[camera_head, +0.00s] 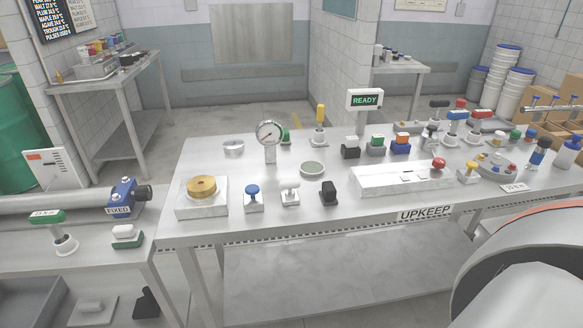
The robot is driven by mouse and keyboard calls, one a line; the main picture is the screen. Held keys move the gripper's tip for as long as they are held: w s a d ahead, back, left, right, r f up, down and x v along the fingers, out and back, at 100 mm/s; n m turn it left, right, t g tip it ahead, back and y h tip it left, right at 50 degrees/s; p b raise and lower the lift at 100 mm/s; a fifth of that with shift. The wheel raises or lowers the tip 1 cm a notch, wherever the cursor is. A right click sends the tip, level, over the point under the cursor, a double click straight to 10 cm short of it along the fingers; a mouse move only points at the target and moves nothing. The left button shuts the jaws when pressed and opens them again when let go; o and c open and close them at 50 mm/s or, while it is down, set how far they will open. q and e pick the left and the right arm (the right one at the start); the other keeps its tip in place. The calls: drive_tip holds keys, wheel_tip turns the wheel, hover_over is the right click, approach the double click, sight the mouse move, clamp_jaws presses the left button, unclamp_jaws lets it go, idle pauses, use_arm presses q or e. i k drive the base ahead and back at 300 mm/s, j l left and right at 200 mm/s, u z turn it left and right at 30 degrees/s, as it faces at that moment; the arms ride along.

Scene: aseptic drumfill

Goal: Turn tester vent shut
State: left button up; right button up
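A round pressure gauge (269,132) stands on a short post on the steel bench (240,233). A green part (286,135) shows just behind it on the right, partly hidden. In front of the gauge are a brass disc on a pale block (201,188), a blue-topped knob (253,196), a white-topped knob (290,191) and a black piece (328,192). I cannot tell for sure which part is the tester vent, or whether it is open. Neither of my grippers is in view.
A READY display (364,100) stands at the bench's back. A long white block (403,179) and a red knob (439,163) are right of centre. Several coloured valves crowd the right end. A blue FIXED clamp (122,198) is at left. My pale arm link covers the lower right.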

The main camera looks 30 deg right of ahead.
sight(289, 184)
drive_tip(key=z, duration=1.05)
